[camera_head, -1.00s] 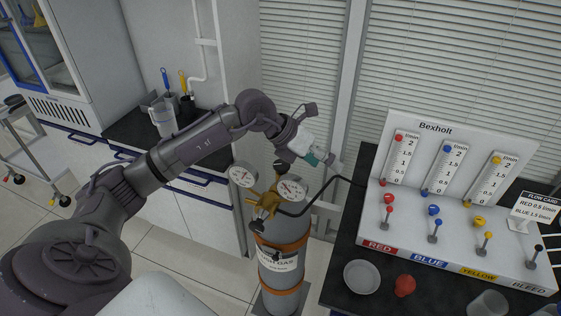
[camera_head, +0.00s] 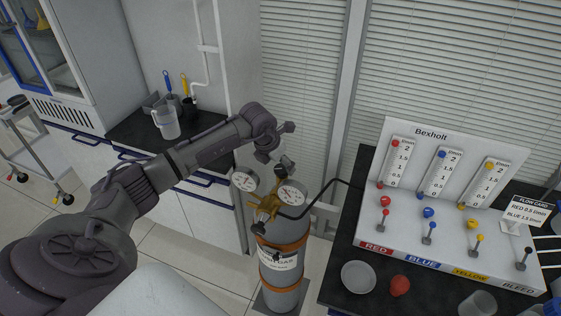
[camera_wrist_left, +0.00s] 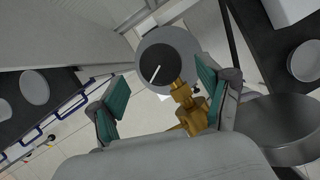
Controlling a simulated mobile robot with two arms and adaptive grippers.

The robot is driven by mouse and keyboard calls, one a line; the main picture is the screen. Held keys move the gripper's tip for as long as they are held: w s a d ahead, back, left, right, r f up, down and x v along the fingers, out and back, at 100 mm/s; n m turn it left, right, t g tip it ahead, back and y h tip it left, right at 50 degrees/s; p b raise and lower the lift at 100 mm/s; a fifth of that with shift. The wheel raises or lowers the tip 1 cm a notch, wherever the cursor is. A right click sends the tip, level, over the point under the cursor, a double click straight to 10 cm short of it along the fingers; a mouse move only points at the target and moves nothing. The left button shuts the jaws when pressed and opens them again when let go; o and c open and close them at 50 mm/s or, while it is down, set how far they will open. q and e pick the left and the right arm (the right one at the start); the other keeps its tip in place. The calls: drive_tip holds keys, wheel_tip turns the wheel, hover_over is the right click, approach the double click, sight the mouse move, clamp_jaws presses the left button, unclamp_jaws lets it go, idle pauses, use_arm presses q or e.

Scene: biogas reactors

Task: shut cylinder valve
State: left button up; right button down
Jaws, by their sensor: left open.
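The gas cylinder (camera_head: 280,268) stands upright on the floor beside the dark bench, with an orange band around it. On top is a brass valve and regulator (camera_head: 264,207) with two round gauges, left (camera_head: 244,180) and right (camera_head: 291,191). In the left wrist view a round black knob (camera_wrist_left: 158,74) with a white line shows beside brass fittings (camera_wrist_left: 190,104). My left gripper (camera_head: 272,146) is above the cylinder top; its green-padded fingers (camera_wrist_left: 160,90) are apart, with the knob seen between them. I see no contact. My right gripper is not in view.
A Bexholt flow panel (camera_head: 450,135) with coloured knobs and levers stands on the right bench. A white dish (camera_head: 358,277) and a red object (camera_head: 400,286) lie in front of it. A black hose (camera_head: 335,184) runs from the regulator to the panel. A jug (camera_head: 166,122) stands on the left counter.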

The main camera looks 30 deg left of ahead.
use_arm(q)
drive_tip(key=shift+x, duration=1.1)
